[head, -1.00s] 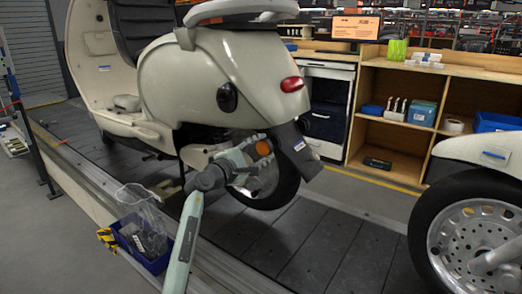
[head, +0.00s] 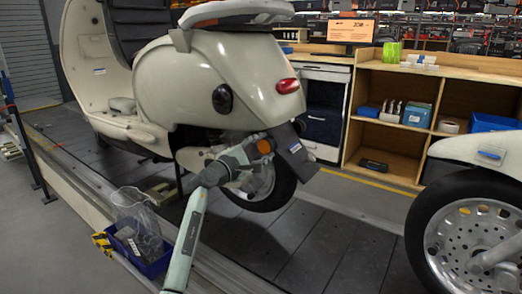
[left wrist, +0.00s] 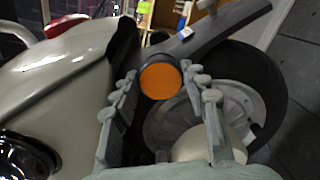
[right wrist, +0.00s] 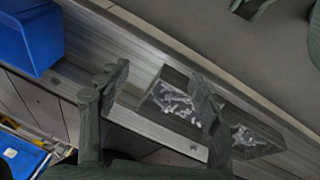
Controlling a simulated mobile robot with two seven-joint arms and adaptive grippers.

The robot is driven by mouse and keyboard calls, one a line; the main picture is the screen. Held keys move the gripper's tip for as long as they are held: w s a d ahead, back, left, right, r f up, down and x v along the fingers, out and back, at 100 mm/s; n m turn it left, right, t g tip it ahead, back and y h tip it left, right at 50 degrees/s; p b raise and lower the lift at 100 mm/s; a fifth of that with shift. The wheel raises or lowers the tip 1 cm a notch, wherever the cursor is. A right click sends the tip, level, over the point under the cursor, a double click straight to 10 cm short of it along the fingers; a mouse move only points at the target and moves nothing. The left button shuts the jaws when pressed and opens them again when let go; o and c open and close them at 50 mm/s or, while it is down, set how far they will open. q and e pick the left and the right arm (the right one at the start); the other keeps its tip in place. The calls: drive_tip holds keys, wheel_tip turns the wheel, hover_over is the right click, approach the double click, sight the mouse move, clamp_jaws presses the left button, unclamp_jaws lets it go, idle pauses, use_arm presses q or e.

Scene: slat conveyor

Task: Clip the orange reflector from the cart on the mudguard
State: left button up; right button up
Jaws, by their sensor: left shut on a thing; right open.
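The cream scooter (head: 165,85) shows its rear end in the head view. Its dark mudguard (head: 296,150) slopes down behind the rear wheel; it also shows in the left wrist view (left wrist: 225,30). My left gripper (head: 258,150) is shut on the round orange reflector (head: 265,146), beside the mudguard. In the left wrist view the reflector (left wrist: 160,82) sits between the fingertips, in front of the mudguard's edge. I cannot tell whether it touches the mudguard. My right gripper (right wrist: 155,90) is open and empty in the right wrist view, above a dark tray with small pale parts (right wrist: 180,100).
The rear wheel (head: 270,190) is close below my left gripper. A blue bin (head: 150,265) stands at the conveyor's near edge. Another wheel (head: 470,245) stands at right. Wooden shelves (head: 385,140) stand behind. A blue box (right wrist: 28,35) is left of my right gripper.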

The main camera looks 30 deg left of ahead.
use_arm(q)
drive_tip(key=shift+w, duration=0.2)
idle(0.3)
drive_tip(key=shift+w, duration=0.15)
idle(0.3)
drive_tip(key=o, duration=1)
drive_tip(key=s, duration=0.4)
drive_tip(key=s+a, duration=0.1)
drive_tip(key=s, duration=0.7)
drive_tip(key=shift+a, duration=0.25)
